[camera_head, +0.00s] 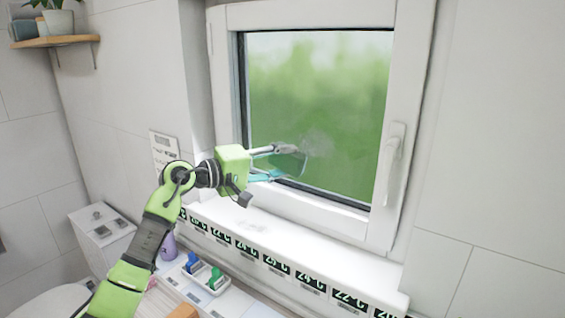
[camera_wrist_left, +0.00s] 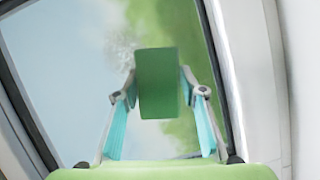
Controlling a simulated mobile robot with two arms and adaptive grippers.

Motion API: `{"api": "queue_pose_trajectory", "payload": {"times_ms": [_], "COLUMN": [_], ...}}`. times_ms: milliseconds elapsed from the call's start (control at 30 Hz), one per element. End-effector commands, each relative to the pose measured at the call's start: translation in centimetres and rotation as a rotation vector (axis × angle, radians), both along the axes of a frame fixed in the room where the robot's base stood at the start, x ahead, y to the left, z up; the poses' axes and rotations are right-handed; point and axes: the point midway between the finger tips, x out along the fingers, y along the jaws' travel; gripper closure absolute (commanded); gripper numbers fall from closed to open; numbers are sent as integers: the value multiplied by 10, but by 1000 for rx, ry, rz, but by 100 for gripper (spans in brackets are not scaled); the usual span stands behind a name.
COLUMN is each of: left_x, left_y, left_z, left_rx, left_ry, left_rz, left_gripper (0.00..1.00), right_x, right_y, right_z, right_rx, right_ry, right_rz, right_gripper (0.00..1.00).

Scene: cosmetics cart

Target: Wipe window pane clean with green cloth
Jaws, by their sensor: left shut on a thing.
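The window pane (camera_head: 335,90) fills the white frame, with blurred green beyond it. A pale smudge (camera_head: 318,142) shows on its lower middle, and a whitish speckled patch (camera_wrist_left: 118,42) shows beside the cloth in the left wrist view. My left gripper (camera_head: 290,160) is at the lower left part of the pane, shut on the green cloth (camera_wrist_left: 157,65). In the left wrist view the cloth is a flat green block between the fingertips, in front of the glass. I cannot tell whether it touches the pane. My right gripper is not in view.
The white window frame (camera_head: 400,80) has a handle (camera_head: 390,160) on its right side. The white sill (camera_head: 300,246) below is clear, with a strip of green-numbered labels along its front. A white tray (camera_head: 207,280) with blue and green items and a purple bottle (camera_head: 168,246) stand below.

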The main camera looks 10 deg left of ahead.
Motion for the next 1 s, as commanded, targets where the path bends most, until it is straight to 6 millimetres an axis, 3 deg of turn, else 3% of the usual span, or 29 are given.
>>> {"api": "queue_pose_trajectory", "payload": {"times_ms": [1000], "left_x": [14], "left_y": [-6], "left_z": [0], "left_rx": [-1], "left_ry": [-1], "left_rz": [0], "left_gripper": [79], "right_x": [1], "right_y": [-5], "right_z": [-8], "right_rx": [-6], "right_ry": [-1], "right_rz": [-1], "right_gripper": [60]}}
